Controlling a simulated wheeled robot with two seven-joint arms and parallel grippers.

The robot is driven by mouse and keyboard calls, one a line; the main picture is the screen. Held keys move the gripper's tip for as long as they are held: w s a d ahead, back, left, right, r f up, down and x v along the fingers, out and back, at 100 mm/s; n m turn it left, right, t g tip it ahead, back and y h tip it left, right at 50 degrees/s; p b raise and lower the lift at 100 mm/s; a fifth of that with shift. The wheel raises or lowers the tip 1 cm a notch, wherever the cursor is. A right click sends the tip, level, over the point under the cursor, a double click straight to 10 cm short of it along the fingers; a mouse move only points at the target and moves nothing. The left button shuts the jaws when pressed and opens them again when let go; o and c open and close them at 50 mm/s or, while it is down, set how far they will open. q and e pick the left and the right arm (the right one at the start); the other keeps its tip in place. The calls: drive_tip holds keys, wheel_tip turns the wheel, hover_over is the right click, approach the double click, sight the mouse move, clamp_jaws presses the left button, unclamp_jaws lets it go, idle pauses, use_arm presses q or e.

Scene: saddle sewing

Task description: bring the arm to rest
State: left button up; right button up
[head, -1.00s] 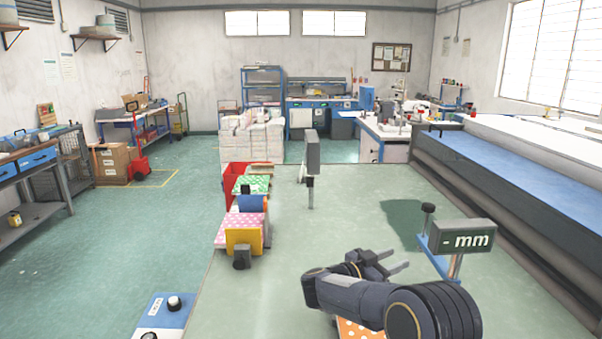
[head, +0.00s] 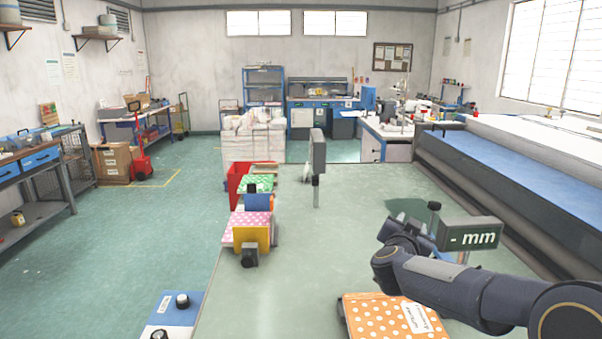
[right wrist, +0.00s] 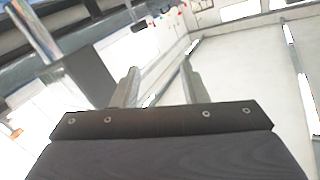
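My right arm (head: 455,288) comes in from the right edge of the head view, over the pale green table (head: 275,300). Its wrist end is just in front of the "- mm" display (head: 470,234), and its fingers cannot be made out there. In the right wrist view my right gripper (right wrist: 159,72) has its two fingers apart with nothing between them. My left gripper is in neither view.
An orange dotted piece (head: 382,318) with a white label lies under my right arm. A grey post display (head: 318,152) stands mid-table. Patterned pieces (head: 248,222) and a red bin (head: 237,183) line the left edge. The table's middle is clear.

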drive_tip(key=s+a+r+n+y, duration=0.1)
drive_tip(key=s+a+n+y, duration=0.15)
drive_tip(key=s+y, duration=0.4)
drive_tip(key=s+a+n+y, duration=0.1)
drive_tip(key=s+n+y, duration=0.25)
drive_tip(key=s, duration=0.65)
drive_tip(key=s+a+f+g+y, duration=0.1)
drive_tip(key=s+f+g, duration=0.3)
drive_tip(key=s, duration=0.9)
drive_tip(key=s+f+n+g, duration=0.1)
drive_tip(key=s+f+g, duration=0.4)
drive_tip(key=s+f, duration=0.5)
drive_tip(key=s, duration=0.3)
drive_tip(key=shift+s+a+f+g+y, duration=0.25)
drive_tip(key=shift+a+f+g+y, duration=0.05)
drive_tip(key=shift+a+y, duration=0.1)
drive_tip(key=shift+n, duration=0.3)
